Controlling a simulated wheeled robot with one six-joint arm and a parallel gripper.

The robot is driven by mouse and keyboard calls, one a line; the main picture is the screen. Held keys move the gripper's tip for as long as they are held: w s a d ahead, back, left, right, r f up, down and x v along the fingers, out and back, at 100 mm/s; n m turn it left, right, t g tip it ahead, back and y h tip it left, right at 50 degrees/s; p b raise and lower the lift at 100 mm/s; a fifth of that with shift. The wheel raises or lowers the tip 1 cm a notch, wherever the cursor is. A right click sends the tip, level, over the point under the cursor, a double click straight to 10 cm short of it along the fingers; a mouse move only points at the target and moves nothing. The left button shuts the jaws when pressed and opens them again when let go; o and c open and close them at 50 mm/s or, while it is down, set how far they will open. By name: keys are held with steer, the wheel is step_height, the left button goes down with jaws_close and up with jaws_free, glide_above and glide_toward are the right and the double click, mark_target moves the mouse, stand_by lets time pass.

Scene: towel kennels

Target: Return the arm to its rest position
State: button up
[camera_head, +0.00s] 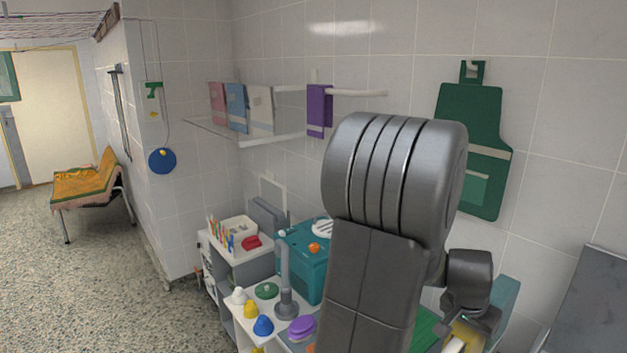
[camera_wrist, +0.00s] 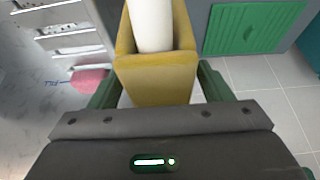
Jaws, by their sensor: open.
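My arm rises in front of the tiled wall in the head view, bent at a thick dark grey joint. My gripper (camera_head: 468,318) hangs at the lower right, partly hidden by the arm. In the wrist view its two dark green fingers (camera_wrist: 157,82) are spread apart and open. A yellow open-topped holder (camera_wrist: 155,82) with a white cylinder (camera_wrist: 151,22) in it shows between and beyond the fingers. Whether the fingers touch the holder cannot be told.
A teal box (camera_head: 303,262) and small coloured items stand on white shelving left of my arm. A purple towel (camera_head: 319,108) hangs on a wall rail. A green apron (camera_head: 470,118) hangs behind the arm. The floor (camera_head: 110,270) at left is clear.

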steer(key=shift+r, duration=0.1)
steer(key=shift+r+p, duration=0.1)
steer(key=shift+p, duration=0.25)
steer(key=shift+r, duration=0.25)
steer(key=a+b+v, duration=0.1)
steer(key=v, duration=1.2)
steer(key=x, duration=1.4)
steer(key=shift+d+f, duration=0.3)
steer(key=shift+d, duration=0.1)
step_height(320, 180, up, 29)
step_height(320, 180, down, 8)
steer(key=shift+r, duration=0.15)
steer(key=shift+s, duration=0.1)
